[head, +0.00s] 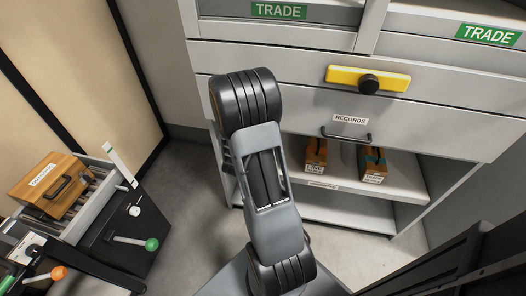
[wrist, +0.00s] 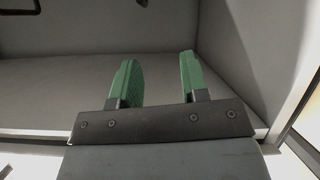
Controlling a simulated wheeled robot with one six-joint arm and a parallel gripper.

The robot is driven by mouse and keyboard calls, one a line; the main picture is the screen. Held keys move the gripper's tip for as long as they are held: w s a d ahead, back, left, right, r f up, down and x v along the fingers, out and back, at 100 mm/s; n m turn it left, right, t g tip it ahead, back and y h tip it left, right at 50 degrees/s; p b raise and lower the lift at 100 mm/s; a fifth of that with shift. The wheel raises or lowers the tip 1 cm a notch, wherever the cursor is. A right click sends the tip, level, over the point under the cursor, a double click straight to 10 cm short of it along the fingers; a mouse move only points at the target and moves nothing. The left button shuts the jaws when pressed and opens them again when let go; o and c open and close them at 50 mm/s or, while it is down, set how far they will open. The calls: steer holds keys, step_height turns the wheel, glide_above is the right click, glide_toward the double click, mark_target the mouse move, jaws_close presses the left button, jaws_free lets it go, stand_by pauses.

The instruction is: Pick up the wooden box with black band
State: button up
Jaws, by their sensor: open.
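In the head view, a wooden box (head: 48,186) with a black handle and a white label sits on the machine at the left. Two small orange-brown labelled boxes stand on the open shelf, a left one (head: 316,157) and a right one (head: 372,164) with a dark greenish strip. I cannot make out clearly which box bears a black band. My gripper (wrist: 157,60) shows in the wrist view, its two green fingers apart with nothing between them. It faces bare grey surfaces, with no box clearly in sight. In the head view my gripper is hidden behind my arm.
A grey cabinet (head: 440,121) has a RECORDS drawer with a dark handle (head: 346,136) above the open shelf (head: 405,184). A yellow plate with a black knob (head: 369,79) is on its front. Levers with green (head: 152,244) and orange knobs stick out at left. Grey floor (head: 185,215) lies between.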

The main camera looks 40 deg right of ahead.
steer(key=shift+g+h, duration=0.3)
steer(key=shift+h, duration=0.2)
steer(key=b+x, duration=0.1)
steer(key=x, duration=0.2)
steer(key=s+f+x, duration=0.1)
steer(key=x, duration=0.2)
steer(key=b+x, duration=0.1)
steer(key=x, duration=0.2)
steer(key=shift+s+d+f+b, duration=0.25)
steer(key=shift+d+b, duration=0.05)
steer(key=shift+d, duration=0.05)
steer(key=shift+b+x, duration=0.95)
steer(key=shift+x, duration=1.35)
steer(key=shift+w+d+f, duration=0.2)
steer(key=shift+w+d, duration=0.1)
steer(key=shift+d, duration=0.35)
jaws_close()
steer(key=shift+r, duration=0.1)
